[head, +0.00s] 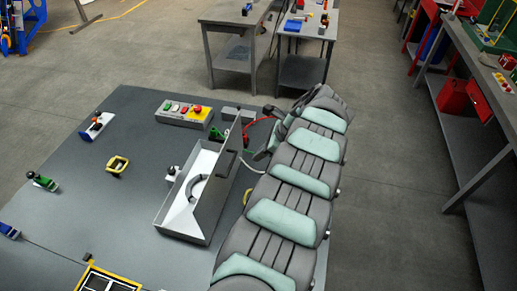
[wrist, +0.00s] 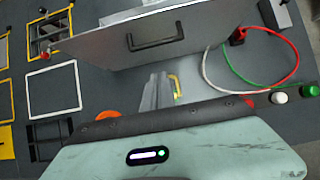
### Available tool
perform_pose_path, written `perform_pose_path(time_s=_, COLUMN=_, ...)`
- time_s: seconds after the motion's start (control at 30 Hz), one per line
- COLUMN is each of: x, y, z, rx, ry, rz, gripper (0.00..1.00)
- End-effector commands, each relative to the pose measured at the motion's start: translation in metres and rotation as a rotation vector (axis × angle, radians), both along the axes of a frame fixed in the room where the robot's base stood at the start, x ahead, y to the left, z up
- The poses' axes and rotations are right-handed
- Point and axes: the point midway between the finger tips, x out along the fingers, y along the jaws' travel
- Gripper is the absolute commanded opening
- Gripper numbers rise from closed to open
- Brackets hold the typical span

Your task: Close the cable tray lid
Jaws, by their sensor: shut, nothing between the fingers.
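The cable tray (head: 180,234) is an open grey box with a white interior and a curved grey piece inside, standing on the dark bench. Its grey lid (head: 222,172) stands steeply raised along the tray's right side, with a dark handle (head: 228,163) on its outer face. In the wrist view the lid (wrist: 85,50) spans the upper part, its handle (wrist: 155,29) facing me. My gripper (wrist: 160,77) shows there as pale grey fingers, shut and empty, below the lid's face and apart from the handle. In the head view my arm hides the gripper.
A yellow handle (wrist: 176,88) on the bench lies close beside my fingers. Red, green and white cables (wrist: 262,85) loop at the right in the wrist view. A button box (head: 185,114) stands behind the tray.

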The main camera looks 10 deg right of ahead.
Motion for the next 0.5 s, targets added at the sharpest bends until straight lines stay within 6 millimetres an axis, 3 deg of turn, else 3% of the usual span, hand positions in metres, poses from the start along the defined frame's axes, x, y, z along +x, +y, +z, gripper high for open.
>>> perform_pose_path(time_s=0.3, x=0.009, y=0.024, z=-0.045, rx=-0.004, ry=0.003, rz=0.001, gripper=0.0)
perform_pose_path(time_s=0.5, x=0.017, y=0.05, z=-0.054, rx=-0.002, ry=0.002, rz=0.002, gripper=0.0)
